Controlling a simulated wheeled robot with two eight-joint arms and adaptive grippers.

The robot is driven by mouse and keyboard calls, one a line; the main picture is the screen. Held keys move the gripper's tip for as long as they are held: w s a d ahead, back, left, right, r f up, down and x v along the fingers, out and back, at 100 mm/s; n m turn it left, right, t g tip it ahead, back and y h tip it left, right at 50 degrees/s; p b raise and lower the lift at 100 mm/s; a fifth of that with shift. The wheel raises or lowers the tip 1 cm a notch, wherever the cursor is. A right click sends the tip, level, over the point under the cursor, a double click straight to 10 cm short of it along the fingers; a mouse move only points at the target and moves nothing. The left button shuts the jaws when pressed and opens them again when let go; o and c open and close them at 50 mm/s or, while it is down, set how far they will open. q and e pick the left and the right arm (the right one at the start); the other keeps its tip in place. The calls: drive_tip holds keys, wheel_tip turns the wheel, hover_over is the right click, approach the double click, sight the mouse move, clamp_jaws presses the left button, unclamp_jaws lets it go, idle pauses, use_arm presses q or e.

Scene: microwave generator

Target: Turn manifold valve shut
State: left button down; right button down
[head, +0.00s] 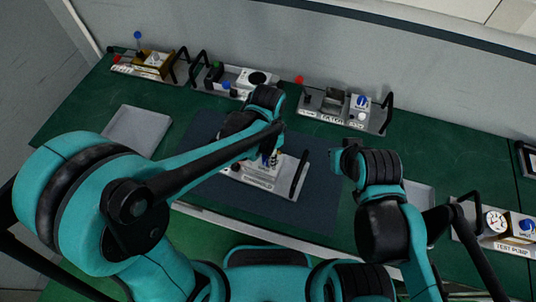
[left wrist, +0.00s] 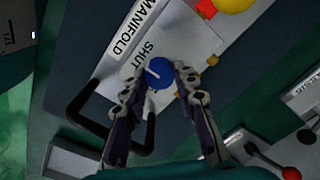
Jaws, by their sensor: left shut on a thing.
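The manifold (head: 260,178) is a pale labelled block with black handles on the dark mat, mostly hidden behind my left arm in the head view. In the left wrist view its plate (left wrist: 112,55) reads "MANIFOLD" and "SHUT". A blue round valve knob (left wrist: 160,73) with a white pointer line sits beside the "SHUT" label. My left gripper (left wrist: 160,80) is shut on this knob, with one finger on each side. In the head view the left gripper (head: 268,158) is over the manifold. My right gripper (head: 345,150) is off to the right of it, over the mat's edge; its fingers are unclear.
Several labelled units stand along the back of the green bench (head: 75,115), including one marked as a filter (head: 320,118). A test pump (head: 510,245) is at the right. A grey plate (head: 135,128) lies at the left. The dark mat (head: 320,210) has free room right of the manifold.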

use_arm(q)
drive_tip(key=c, duration=1.2)
unclamp_jaws()
wheel_tip(320, 180, up, 12)
drive_tip(key=shift+a, duration=0.1)
drive_tip(key=s+a+f+n+t+b, duration=0.1)
drive_tip(key=a+f+n+t, duration=0.1)
drive_tip(key=a+n, duration=0.2)
drive_tip(key=s+a+f+n+t+b, duration=0.2)
drive_tip(key=a+n, duration=0.2)
drive_tip(key=a, duration=0.4)
drive_tip(key=s+a+f+n+t+b, duration=0.2)
drive_tip(key=a+f+n+t, duration=0.1)
drive_tip(key=a, duration=0.3)
drive_tip(key=shift+s+n, duration=0.1)
drive_tip(key=shift+n, duration=0.6)
